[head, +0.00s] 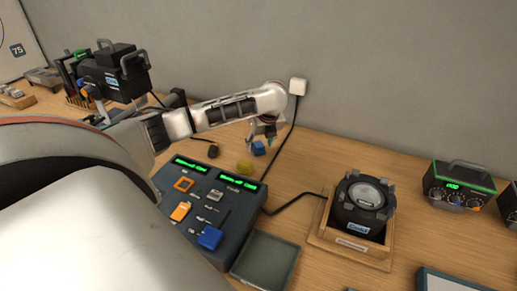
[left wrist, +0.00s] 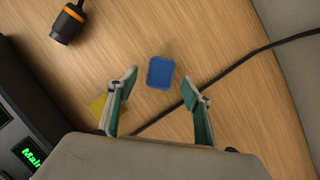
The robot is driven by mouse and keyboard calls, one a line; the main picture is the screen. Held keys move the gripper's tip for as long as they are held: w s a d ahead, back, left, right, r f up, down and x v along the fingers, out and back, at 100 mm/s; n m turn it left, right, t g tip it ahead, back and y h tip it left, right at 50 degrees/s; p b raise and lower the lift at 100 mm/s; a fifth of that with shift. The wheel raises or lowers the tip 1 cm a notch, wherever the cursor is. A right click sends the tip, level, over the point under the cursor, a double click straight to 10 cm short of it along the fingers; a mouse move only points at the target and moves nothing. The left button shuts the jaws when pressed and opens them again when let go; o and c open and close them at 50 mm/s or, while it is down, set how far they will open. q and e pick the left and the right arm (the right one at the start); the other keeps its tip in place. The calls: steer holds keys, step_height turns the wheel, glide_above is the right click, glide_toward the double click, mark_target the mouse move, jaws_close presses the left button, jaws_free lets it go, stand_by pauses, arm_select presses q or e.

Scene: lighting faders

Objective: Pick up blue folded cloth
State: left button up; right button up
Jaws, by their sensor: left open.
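The blue folded cloth (head: 258,148) lies on the wooden table behind the fader console, near the wall, in the head view. In the left wrist view the cloth (left wrist: 161,73) is a small blue rounded square just beyond and between the fingertips. My left gripper (head: 262,136) is at the cloth in the head view, pointing down. In the left wrist view my left gripper (left wrist: 160,88) has its two fingers spread wide, with nothing between them. The fingers look apart from the cloth. My right gripper is in neither view.
A black cable (left wrist: 235,68) runs close beside the cloth. A yellow object (head: 244,167) lies near it, and a black-and-orange cylinder (left wrist: 68,22) lies farther off. The fader console (head: 232,224) stands in front. A white wall box (head: 298,87) is behind.

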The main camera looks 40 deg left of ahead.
mark_target(259, 146)
arm_select(q)
steer(key=shift+x, duration=1.15)
steer(key=c, duration=1.2)
steer(key=shift+r, duration=0.15)
step_height(259, 146, up, 20)
steer(key=shift+f, duration=0.1)
steer(key=shift+o, duration=0.8)
